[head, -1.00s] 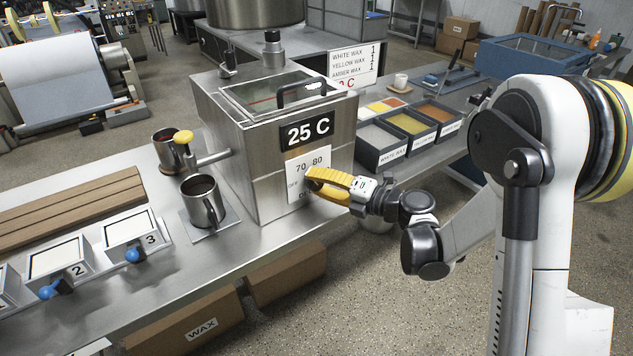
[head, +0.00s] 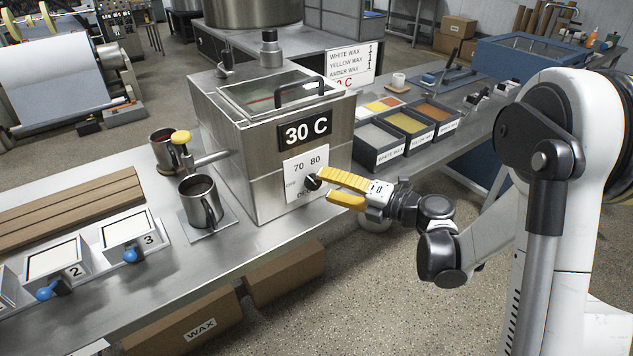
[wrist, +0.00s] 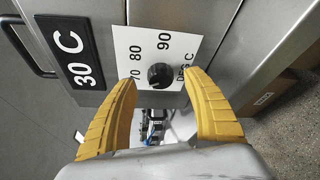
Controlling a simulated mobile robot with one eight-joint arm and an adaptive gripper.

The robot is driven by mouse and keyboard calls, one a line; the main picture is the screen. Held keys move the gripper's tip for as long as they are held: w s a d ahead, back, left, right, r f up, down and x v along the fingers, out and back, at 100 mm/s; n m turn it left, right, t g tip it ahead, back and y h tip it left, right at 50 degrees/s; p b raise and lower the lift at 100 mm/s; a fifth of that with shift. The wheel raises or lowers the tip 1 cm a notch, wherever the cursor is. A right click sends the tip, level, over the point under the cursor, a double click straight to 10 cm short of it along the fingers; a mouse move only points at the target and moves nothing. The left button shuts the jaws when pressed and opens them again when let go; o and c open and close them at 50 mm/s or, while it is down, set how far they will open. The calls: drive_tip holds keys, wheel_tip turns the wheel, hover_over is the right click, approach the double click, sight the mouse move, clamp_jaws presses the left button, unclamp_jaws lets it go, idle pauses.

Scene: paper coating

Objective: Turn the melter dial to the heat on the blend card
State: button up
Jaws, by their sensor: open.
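The steel melter (head: 232,150) stands on the bench and its display (head: 305,131) reads 30 C. Its black dial (head: 312,183) sits on a white scale plate (head: 297,170), where 70, 80 and 90 show in the wrist view. The dial also shows in the wrist view (wrist: 160,75); I cannot read its pointer surely.
Wax bins (head: 404,123) stand right of the melter. A steel mug (head: 201,203) and a yellow-knobbed tap (head: 181,138) are on its left. Numbered trays (head: 130,229) with blue-handled levers lie at the front left. The space before the melter's front is clear except for my arm.

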drive_tip(key=f+v, duration=0.1)
drive_tip(key=v, duration=0.6)
drive_tip(key=shift+s+d+r, duration=0.2)
drive_tip(key=shift+d+r, duration=0.05)
drive_tip(key=shift+r, duration=0.3)
drive_tip(key=w+d+r+m+t+h, duration=0.2)
drive_tip(key=d+r+m+t+h, duration=0.25)
drive_tip(key=r, duration=0.45)
drive_tip(key=w+d+r+m+t+h, duration=0.25)
drive_tip(key=r+m+t, duration=0.25)
drive_tip(key=r+m, duration=0.4)
drive_tip(key=s+d+r+m+h, duration=0.2)
drive_tip(key=d+m+h, duration=0.5)
drive_tip(key=m, duration=0.2)
drive_tip(key=s+a+f+m+g, duration=0.3)
drive_tip(key=s+f+m+g, duration=0.2)
drive_tip(key=s+f, duration=0.3)
drive_tip(key=s+a+f+m+g, duration=0.2)
drive_tip(key=s+f+m+g, duration=0.3)
drive_tip(key=s, duration=1)
wheel_tip(320, 180, down, 5)
drive_tip(key=shift+s+a+r+g, duration=0.2)
drive_tip(key=shift+a+g, duration=0.2)
drive_tip(key=shift+g, duration=0.65)
